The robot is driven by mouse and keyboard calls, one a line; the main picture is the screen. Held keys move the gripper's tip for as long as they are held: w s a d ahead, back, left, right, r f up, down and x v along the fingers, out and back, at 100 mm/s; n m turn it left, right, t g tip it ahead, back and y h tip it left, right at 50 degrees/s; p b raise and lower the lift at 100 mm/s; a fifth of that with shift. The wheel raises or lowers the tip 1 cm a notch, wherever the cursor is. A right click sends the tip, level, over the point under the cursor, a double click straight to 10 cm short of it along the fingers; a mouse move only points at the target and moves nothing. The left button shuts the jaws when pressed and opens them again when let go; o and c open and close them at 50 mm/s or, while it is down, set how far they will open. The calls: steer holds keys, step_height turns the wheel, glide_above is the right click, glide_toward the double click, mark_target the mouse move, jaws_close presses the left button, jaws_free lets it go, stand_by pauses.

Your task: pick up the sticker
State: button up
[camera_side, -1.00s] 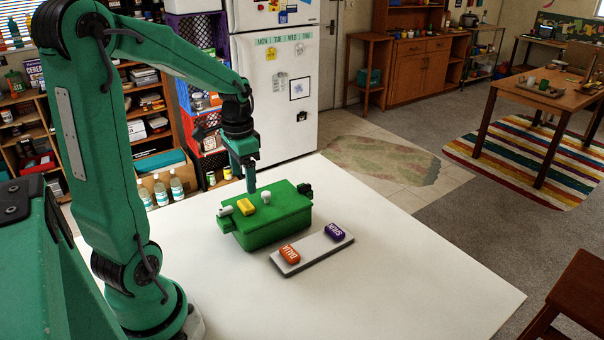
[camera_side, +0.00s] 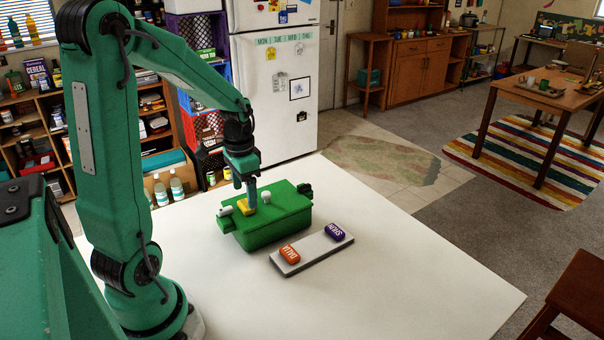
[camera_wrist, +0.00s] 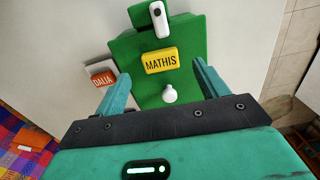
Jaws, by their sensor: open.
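A yellow block (camera_wrist: 161,60) lettered "MATHIS" lies on top of a green box (camera_wrist: 128,50); in the side view the yellow block (camera_side: 247,207) is partly hidden by a finger. An orange block (camera_side: 289,253) and a purple block (camera_side: 334,232) lie on a grey-white strip (camera_side: 312,250) beside the box. The orange one reads "DALIA" in the wrist view (camera_wrist: 104,78). No thing is marked as a sticker, so I cannot tell which lettered block is meant. My gripper (camera_side: 246,202) is open and empty at the yellow block, pointing down. In the wrist view its fingers (camera_wrist: 161,70) lie either side of it.
A white knob (camera_wrist: 169,94) and a white piece with a dark dot (camera_wrist: 158,18) are on the green box (camera_side: 268,235), close around the yellow block. A black part (camera_side: 305,189) is at the box's far right. The white table (camera_side: 400,285) is clear to the right and front.

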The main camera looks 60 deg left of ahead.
mark_target(246, 204)
steer(key=shift+f, duration=1.7)
steer(key=c, duration=1)
